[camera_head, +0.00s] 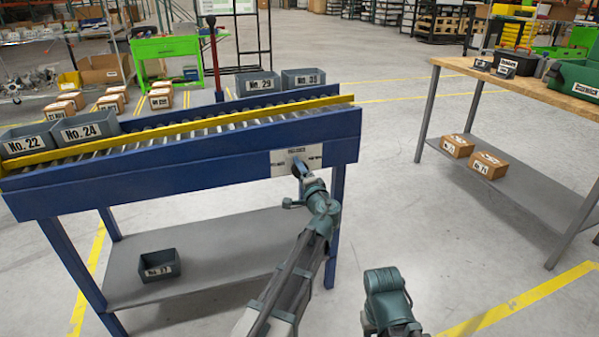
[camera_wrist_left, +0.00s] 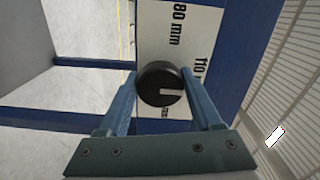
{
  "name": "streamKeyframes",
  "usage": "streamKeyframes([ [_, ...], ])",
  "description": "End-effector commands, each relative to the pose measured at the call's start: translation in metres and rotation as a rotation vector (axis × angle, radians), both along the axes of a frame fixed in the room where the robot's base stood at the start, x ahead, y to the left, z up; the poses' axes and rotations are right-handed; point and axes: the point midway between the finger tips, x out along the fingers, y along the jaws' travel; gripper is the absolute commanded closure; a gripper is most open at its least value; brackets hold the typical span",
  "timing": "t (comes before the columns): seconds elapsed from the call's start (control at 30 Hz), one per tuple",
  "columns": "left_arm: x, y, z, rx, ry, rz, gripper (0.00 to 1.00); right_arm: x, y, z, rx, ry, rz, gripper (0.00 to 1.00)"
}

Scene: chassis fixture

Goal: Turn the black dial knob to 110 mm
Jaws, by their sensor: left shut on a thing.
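The black dial knob (camera_wrist_left: 160,84) sits on a white label plate (camera_wrist_left: 155,40) on the blue conveyor's end. Its pale notch points right in the left wrist view. The "80 mm" mark shows above the knob and the "110 mm" mark to its right, partly behind a finger. More print beside the knob is partly hidden. My left gripper (camera_wrist_left: 165,98) is shut on the knob, one finger on each side. In the head view my left gripper (camera_head: 299,170) reaches the plate (camera_head: 283,158) and hides most of the knob. My right arm shows at the bottom; its gripper is not visible.
The blue roller conveyor (camera_head: 200,165) carries grey bins (camera_head: 92,131) and has a lower shelf with a dark bin (camera_head: 159,266). A wooden workbench (camera_head: 480,73) stands at the right with boxes (camera_head: 488,166) on its shelf. The floor between is clear.

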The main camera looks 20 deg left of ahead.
Motion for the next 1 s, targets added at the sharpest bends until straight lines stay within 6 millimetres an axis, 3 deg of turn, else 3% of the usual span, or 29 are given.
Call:
streamKeyframes([
  [0.53, -0.0015, -0.0002, -0.0009, -0.02, -0.011, 0.0, 0.89, 0.0, 0.0, -0.0005, 0.0, 0.0, 0.0, 0.5],
  [0.57, -0.0015, -0.0003, -0.0009, -0.02, -0.011, 0.0, 0.3, 0.0, 0.0, -0.0005, 0.0, 0.0, 0.0, 0.5],
  [0.6, -0.0014, -0.0003, -0.0009, -0.02, -0.011, 0.0, 0.23, 0.0, 0.0, -0.0005, 0.0, 0.0, 0.0, 0.5],
  [0.7, -0.0012, -0.0002, -0.0007, -0.019, -0.012, 0.0, 0.05, 0.0, 0.0, -0.0004, 0.0, 0.0, 0.0, 0.5],
  [1.0, -0.0014, -0.0006, -0.0003, -0.018, -0.011, 0.0, 0.04, 0.0, 0.0, -0.0002, 0.0, 0.0, 0.0, 0.5],
])
